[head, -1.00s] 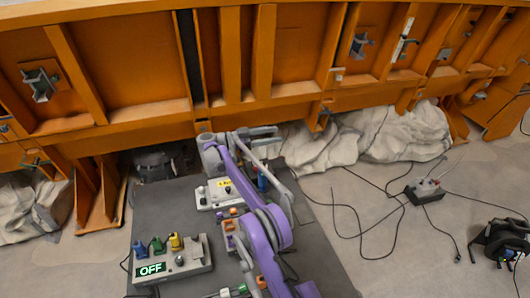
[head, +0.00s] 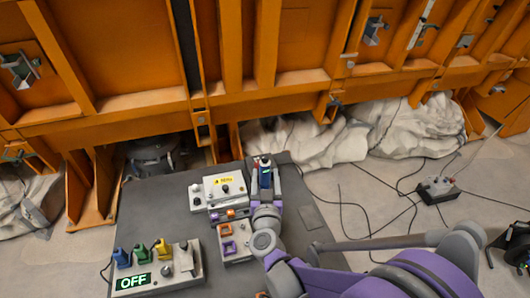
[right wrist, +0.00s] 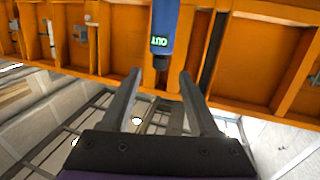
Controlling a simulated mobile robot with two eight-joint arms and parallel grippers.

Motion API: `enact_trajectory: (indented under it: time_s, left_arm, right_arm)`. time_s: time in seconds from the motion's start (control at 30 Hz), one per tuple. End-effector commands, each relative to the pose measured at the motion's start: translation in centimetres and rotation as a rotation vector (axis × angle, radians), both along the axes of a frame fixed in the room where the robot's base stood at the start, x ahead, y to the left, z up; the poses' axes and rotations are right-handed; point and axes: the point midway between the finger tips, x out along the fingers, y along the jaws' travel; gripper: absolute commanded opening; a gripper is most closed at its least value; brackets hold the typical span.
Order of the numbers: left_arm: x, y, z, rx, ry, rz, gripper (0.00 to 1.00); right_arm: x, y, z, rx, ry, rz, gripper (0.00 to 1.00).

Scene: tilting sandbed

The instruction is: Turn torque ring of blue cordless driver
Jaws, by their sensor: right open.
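The blue cordless driver (head: 265,178) stands near the far right of the dark bench, partly hidden by my right gripper. In the right wrist view the blue driver body (right wrist: 163,30) with a lit green display is at top centre, its dark narrow end pointing at my gripper. My right gripper (right wrist: 158,82) is open and empty, its two fingers on either side below that dark end, with no contact visible. In the head view my right gripper (head: 265,193) is close to the driver. The torque ring cannot be clearly made out. My left gripper is not in view.
A white box (head: 217,192) with a yellow label stands left of the driver. A purple-and-orange block panel (head: 229,228) is nearer. A grey box (head: 190,271) reading OFF holds blue, green and yellow pieces. The orange frame (head: 300,100) rises behind; cables lie on the floor at right.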

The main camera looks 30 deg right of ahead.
Motion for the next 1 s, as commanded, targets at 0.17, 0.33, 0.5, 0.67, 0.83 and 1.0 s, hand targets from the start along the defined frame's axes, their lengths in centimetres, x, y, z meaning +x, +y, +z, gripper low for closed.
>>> enact_trajectory:
  time_s: [0.17,0.33,0.5,0.67,0.83,1.0]
  left_arm:
    - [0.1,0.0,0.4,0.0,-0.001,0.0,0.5]
    - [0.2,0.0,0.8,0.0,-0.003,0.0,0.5]
    - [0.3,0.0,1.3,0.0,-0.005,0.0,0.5]
    - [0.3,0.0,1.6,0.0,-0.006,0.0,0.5]
    - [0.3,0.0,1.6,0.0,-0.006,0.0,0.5]
    - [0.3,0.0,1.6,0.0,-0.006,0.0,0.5]
  right_arm:
    - [1.9,-1.1,0.1,0.0,0.0,-0.002,0.61]
    - [4.9,-2.7,0.2,0.0,-0.001,-0.003,0.61]
    - [7.5,-4.1,0.2,-0.001,0.0,-0.002,0.61]
    - [8.9,-4.9,0.2,0.001,0.0,-0.001,0.61]
    - [9.4,-5.1,0.1,0.001,0.0,-0.001,0.61]
    - [9.4,-5.1,0.1,0.001,0.0,-0.001,0.61]
